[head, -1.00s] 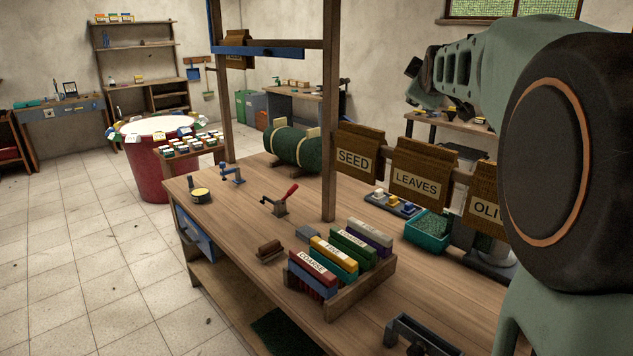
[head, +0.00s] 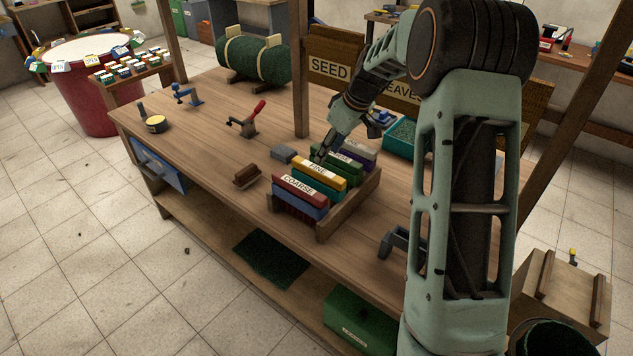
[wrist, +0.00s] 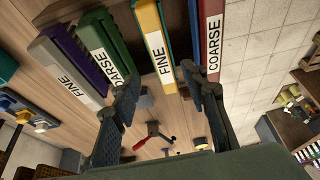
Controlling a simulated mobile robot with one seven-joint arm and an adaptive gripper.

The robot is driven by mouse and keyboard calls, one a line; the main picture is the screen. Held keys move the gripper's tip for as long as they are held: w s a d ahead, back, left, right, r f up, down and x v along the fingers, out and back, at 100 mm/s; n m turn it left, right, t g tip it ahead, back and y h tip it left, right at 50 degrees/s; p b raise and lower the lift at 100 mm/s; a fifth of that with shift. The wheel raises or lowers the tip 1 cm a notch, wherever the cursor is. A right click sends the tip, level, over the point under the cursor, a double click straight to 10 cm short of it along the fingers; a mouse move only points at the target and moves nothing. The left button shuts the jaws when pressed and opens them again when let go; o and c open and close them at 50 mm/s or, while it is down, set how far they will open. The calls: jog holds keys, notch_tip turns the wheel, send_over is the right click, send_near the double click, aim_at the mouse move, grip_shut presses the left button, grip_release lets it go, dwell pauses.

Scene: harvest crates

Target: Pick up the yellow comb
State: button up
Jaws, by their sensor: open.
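The yellow comb (head: 318,173), labelled FINE, lies in a wooden rack (head: 330,228) on the bench, between the red COARSE comb (head: 299,191) and the green comb (head: 336,155). In the wrist view the yellow comb (wrist: 150,22) runs down toward the gap between my fingertips. My gripper (wrist: 160,80) is open and empty, with one finger on each side of the yellow comb in that picture. In the head view my gripper (head: 325,148) is just above the rack's far end, near the yellow comb. Whether the fingers touch any comb I cannot tell.
A purple comb (wrist: 90,62) and a grey comb (wrist: 65,72) stand beyond the green one. A brown brush (head: 247,176), a grey block (head: 283,153) and a red-handled clamp (head: 247,122) lie near the rack. A wooden post (head: 299,75) rises behind.

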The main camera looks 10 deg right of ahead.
aim_at(319, 169)
jog(key=p+x, duration=0.1)
jog(key=x, duration=0.6)
jog(key=shift+a, duration=0.15)
jog(key=shift+f, duration=0.2)
jog(key=shift+f+b, duration=0.25)
jog(key=shift+b, duration=0.05)
dwell(0.4)
jog(key=shift+c, duration=0.3)
grip_shut()
